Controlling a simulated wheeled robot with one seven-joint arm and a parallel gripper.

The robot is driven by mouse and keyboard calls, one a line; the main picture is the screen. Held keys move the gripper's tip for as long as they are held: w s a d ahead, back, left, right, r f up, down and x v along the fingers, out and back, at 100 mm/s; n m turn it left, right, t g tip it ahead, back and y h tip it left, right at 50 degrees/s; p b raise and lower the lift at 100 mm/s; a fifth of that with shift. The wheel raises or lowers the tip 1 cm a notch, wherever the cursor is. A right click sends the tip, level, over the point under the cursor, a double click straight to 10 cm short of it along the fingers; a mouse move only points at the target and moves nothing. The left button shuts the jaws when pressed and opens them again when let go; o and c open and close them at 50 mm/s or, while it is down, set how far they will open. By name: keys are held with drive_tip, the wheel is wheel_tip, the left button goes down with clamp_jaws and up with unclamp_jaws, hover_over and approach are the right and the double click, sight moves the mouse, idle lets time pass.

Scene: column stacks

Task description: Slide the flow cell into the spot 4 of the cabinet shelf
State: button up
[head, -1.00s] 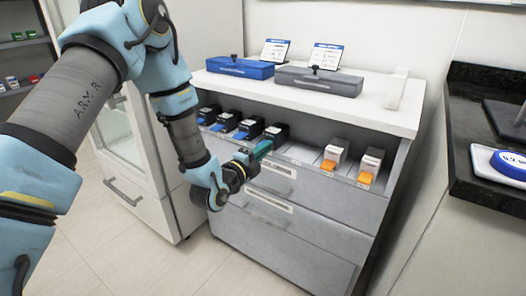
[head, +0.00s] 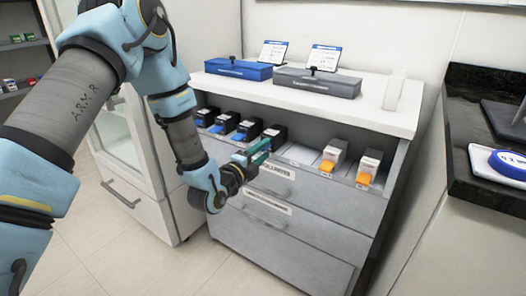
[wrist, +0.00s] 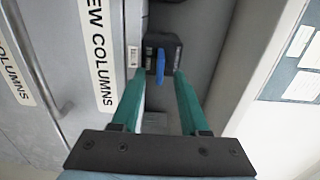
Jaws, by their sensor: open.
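The flow cell is probably the black block (head: 277,134) with a blue tab on the open cabinet shelf (head: 300,153). It is the rightmost of a row of similar black blocks, and its front is partly hidden by my gripper (head: 262,149). In the wrist view the block (wrist: 176,46) stands just beyond the fingertips. Its blue tab (wrist: 160,66) shows between the two teal fingers of my gripper (wrist: 160,77), with gaps on both sides. The gripper is open and holds nothing. I cannot read the spot numbers.
Other black blocks (head: 248,129) with blue tabs stand to the left. An empty stretch of shelf lies to the right, then two white blocks (head: 334,151) with orange tabs. Labelled drawers (head: 285,195) are below. A blue case (head: 238,69) and a grey case (head: 315,83) lie on top.

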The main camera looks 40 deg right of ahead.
drive_tip(key=b+v, duration=0.1)
drive_tip(key=v, duration=0.9)
drive_tip(key=shift+a, duration=0.35)
